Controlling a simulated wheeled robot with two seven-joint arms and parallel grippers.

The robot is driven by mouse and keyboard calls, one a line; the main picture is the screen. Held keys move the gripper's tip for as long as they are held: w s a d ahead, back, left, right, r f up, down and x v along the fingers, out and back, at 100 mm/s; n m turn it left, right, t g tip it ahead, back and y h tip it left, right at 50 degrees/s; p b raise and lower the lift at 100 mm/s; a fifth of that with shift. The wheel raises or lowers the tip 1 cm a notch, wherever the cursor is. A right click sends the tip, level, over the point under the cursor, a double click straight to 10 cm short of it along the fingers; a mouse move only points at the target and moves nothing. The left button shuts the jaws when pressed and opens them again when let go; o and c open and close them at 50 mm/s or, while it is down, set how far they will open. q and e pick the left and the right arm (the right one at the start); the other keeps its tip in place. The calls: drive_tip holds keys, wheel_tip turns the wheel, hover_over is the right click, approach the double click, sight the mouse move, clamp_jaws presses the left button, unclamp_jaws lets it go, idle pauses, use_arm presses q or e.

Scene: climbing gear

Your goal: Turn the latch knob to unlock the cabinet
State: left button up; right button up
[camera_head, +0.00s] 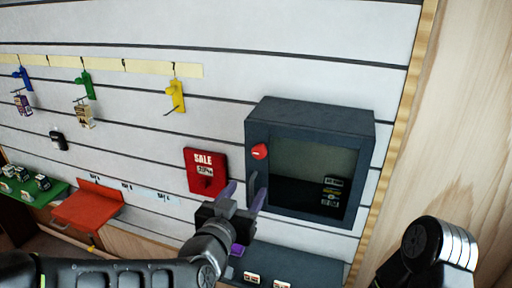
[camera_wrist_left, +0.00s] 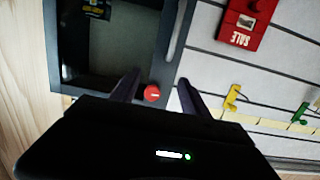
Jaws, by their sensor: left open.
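The dark grey cabinet (camera_head: 310,113) is on the slatted wall, with a dark window in its front. Small labelled items show behind the window. The red latch knob (camera_head: 259,151) sits at the upper left of the cabinet front, with a pale mark on it. My left gripper (camera_head: 244,187) is open and empty, just below the knob in the head view. In the left wrist view the knob (camera_wrist_left: 152,93) appears between the two spread fingers (camera_wrist_left: 157,82); I see no finger touching it. My right gripper is out of view.
A red SALE box (camera_head: 206,172) hangs left of the cabinet. Blue, green and yellow hooks (camera_head: 176,95) line the wall farther left. A red shelf (camera_head: 88,205) and a green shelf (camera_head: 42,192) stand lower left. A dark shelf (camera_head: 310,268) lies below the cabinet.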

use_arm(q)
drive_tip(key=t, duration=0.1)
approach(258, 153)
drive_tip(key=shift+w, duration=0.3)
drive_tip(key=shift+w, duration=0.1)
drive_tip(key=p+x, duration=0.1)
drive_tip(key=x, duration=0.6)
drive_tip(key=shift+w+d+p, duration=0.2)
drive_tip(key=shift+w+p, duration=0.1)
drive_tip(key=shift+p, duration=0.1)
clamp_jaws()
